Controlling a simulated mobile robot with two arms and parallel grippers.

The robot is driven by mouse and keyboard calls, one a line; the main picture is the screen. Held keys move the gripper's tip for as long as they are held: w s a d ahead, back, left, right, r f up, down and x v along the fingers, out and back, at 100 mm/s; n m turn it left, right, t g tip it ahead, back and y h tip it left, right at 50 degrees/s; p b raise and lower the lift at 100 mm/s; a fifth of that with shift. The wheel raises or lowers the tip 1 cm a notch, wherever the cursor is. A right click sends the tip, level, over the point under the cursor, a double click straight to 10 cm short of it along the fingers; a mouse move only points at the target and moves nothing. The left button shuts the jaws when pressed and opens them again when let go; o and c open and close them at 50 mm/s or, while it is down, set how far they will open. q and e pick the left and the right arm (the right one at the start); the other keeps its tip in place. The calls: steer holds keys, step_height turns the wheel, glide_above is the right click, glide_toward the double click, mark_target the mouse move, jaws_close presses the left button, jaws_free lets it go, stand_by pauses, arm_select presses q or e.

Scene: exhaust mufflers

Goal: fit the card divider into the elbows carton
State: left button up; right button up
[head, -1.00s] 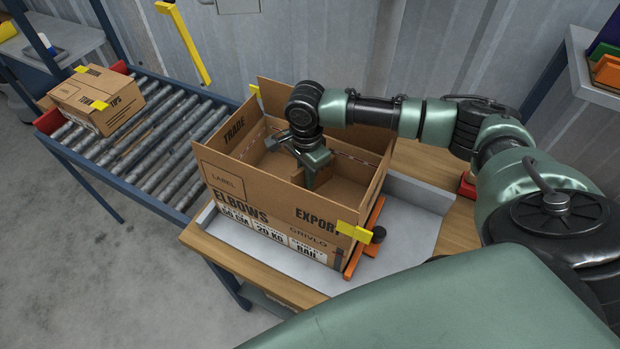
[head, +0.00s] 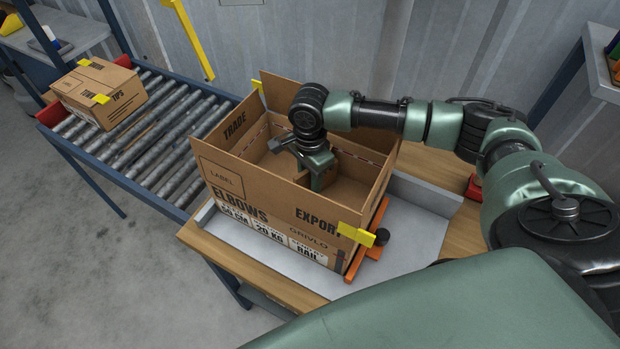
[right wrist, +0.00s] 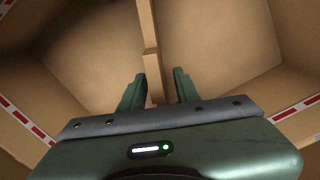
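The elbows carton (head: 275,215) stands open at the top on the bench. The card divider (head: 301,179) stands inside it, mostly hidden by my right gripper (head: 322,181) in the head view. In the right wrist view the divider (right wrist: 149,40) is a thin upright card seen edge-on, running away across the carton floor (right wrist: 215,45). My right gripper (right wrist: 158,82) is inside the carton, with one finger on each side of the divider's near end. A gap shows beside the right finger, so the fingers look open. My left gripper is not in view.
Carton walls surround my right gripper closely. A roller conveyor (head: 165,135) at left carries a closed tips carton (head: 98,92).

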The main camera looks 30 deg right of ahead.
step_height(320, 180, up, 12)
steer(key=b, duration=0.1)
stand_by(0.8)
